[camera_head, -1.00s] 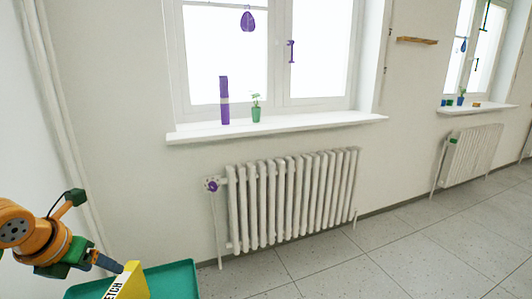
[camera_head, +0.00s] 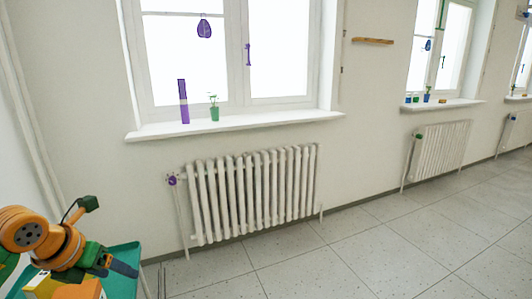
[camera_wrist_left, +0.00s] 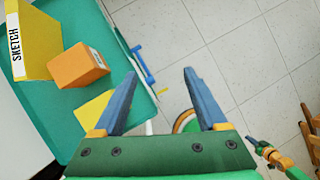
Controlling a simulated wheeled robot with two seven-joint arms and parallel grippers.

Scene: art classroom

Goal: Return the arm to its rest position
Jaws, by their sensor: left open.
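My left arm comes in at the lower left of the head view. Its gripper (camera_head: 124,268) is over or beside the teal surface (camera_head: 122,251). In the left wrist view, its two blue fingers (camera_wrist_left: 160,73) are spread wide with nothing between them. A yellow box marked SKETCH (camera_wrist_left: 30,40) and an orange box (camera_wrist_left: 80,66) rest on the teal surface, left of the fingers and apart from them. A green and orange part, perhaps my right gripper (camera_wrist_left: 258,146), shows at the lower right of that view; its jaws are too small to judge.
A yellow item (camera_wrist_left: 95,110) lies partly behind the left finger. A blue item (camera_wrist_left: 144,51) is near the teal edge. A white radiator (camera_head: 250,190) stands below the windowsill (camera_head: 235,123). The tiled floor (camera_head: 380,245) is clear in the head view. Wooden legs (camera_wrist_left: 308,130) show at right.

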